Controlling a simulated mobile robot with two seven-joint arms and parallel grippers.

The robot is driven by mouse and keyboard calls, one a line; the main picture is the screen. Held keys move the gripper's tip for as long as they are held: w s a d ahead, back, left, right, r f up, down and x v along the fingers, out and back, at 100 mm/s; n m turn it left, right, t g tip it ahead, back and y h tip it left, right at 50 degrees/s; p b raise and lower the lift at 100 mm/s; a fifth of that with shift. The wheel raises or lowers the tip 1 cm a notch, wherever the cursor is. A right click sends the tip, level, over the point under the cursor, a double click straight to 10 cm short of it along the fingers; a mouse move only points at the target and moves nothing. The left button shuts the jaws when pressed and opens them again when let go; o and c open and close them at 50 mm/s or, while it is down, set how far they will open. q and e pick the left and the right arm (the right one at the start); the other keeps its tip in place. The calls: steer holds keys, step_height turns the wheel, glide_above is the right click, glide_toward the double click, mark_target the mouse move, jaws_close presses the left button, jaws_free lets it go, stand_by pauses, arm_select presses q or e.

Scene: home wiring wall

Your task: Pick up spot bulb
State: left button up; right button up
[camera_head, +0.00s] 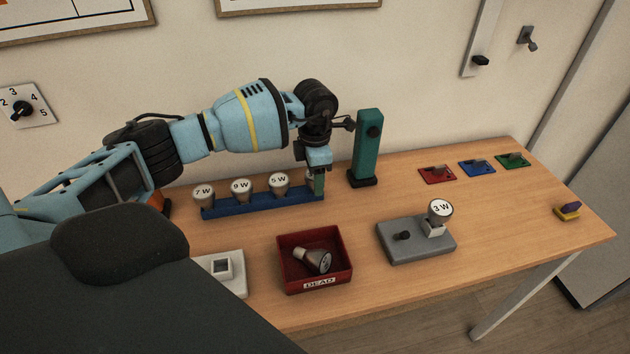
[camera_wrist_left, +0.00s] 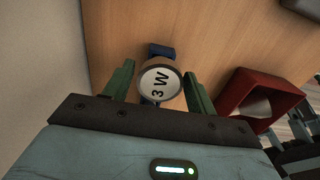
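My left gripper (camera_head: 317,183) is over the right end of the blue rack (camera_head: 262,204). In the left wrist view its two green fingers (camera_wrist_left: 158,82) stand open on either side of a spot bulb (camera_wrist_left: 160,80) marked 3 W, with small gaps showing. In the head view that bulb is mostly hidden behind the gripper. Bulbs marked 7 W (camera_head: 203,192), 9 W (camera_head: 242,188) and 5 W (camera_head: 279,184) stand upright in the rack. Another 3 W bulb (camera_head: 439,210) sits on a grey fixture (camera_head: 417,247). My right gripper is not in view.
A red DEAD box (camera_head: 316,284) holds a bulb (camera_head: 313,261) lying on its side. A green post (camera_head: 368,146) stands close right of my left gripper. Red (camera_head: 437,174), blue (camera_head: 477,167) and green (camera_head: 512,160) plates lie at the back right. The table's right front is clear.

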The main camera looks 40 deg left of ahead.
arm_select(q)
steer(key=c, duration=0.7)
steer(key=shift+r, duration=0.15)
step_height(320, 180, up, 9)
steer(key=shift+r, duration=0.4)
steer(key=shift+d, duration=0.1)
